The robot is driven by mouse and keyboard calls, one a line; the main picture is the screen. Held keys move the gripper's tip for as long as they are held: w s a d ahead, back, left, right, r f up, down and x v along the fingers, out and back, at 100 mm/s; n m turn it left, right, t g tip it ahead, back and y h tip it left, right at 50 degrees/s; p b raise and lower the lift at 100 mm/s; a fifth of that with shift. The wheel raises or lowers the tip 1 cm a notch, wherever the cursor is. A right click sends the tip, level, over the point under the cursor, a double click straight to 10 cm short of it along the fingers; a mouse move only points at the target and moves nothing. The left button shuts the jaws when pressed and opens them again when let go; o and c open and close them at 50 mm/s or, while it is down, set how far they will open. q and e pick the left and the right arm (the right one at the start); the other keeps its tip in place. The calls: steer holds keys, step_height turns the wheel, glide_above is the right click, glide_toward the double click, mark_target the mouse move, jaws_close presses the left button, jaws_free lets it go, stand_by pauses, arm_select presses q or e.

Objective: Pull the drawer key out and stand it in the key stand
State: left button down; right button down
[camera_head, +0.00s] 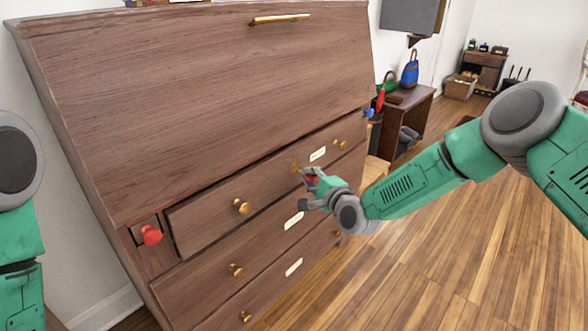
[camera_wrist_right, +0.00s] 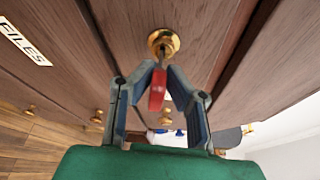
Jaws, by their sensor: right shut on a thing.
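The drawer key, with a red grip (camera_wrist_right: 157,92), points at a round brass keyhole plate (camera_wrist_right: 163,42) on a wooden drawer front. How far its shaft is in the lock is hidden. My right gripper (camera_wrist_right: 158,78) is shut on the key, one finger on each side. In the head view my right gripper (camera_head: 311,184) is close to the upper long drawer (camera_head: 268,187), with a bit of red between its fingers. I cannot make out the key stand. My left arm shows at the left edge, but its gripper is out of view.
The bureau has a closed slanted front (camera_head: 200,90) and drawers with brass knobs and white labels. A red knob (camera_head: 150,235) sticks out at its left, a blue knob (camera_head: 368,112) at its right. A small side table (camera_head: 408,104) stands behind. The wooden floor (camera_head: 440,240) is clear.

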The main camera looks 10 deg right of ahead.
steer(key=shift+s+d+p, duration=0.3)
steer(key=shift+s+d, duration=0.3)
steer(key=shift+s, duration=0.15)
stand_by(0.8)
steer(key=shift+s+d+r+p, duration=0.1)
steer(key=shift+s+d+p, duration=0.4)
steer(key=shift+s+d, duration=0.35)
steer(key=shift+s+d+p, duration=0.4)
steer(key=shift+s+d, duration=0.25)
steer(key=shift+s, duration=0.3)
steer(key=shift+s+d+p, duration=0.35)
steer(key=shift+s+d, duration=0.25)
steer(key=shift+s, duration=0.35)
steer(key=s+r+m+h+p, duration=0.2)
steer(key=s+r+p, duration=0.2)
steer(key=s+r, duration=0.2)
steer(key=s+d+r+m+h+p, duration=0.1)
steer(key=s+r+h+p, duration=0.2)
steer(key=s+r, duration=0.3)
steer(key=s+p, duration=0.1)
steer(key=s, duration=0.4)
steer(key=shift+s+d+r+m+t, duration=0.2)
steer(key=shift+s+d+m+t, duration=0.1)
steer(key=shift+m+t, duration=0.1)
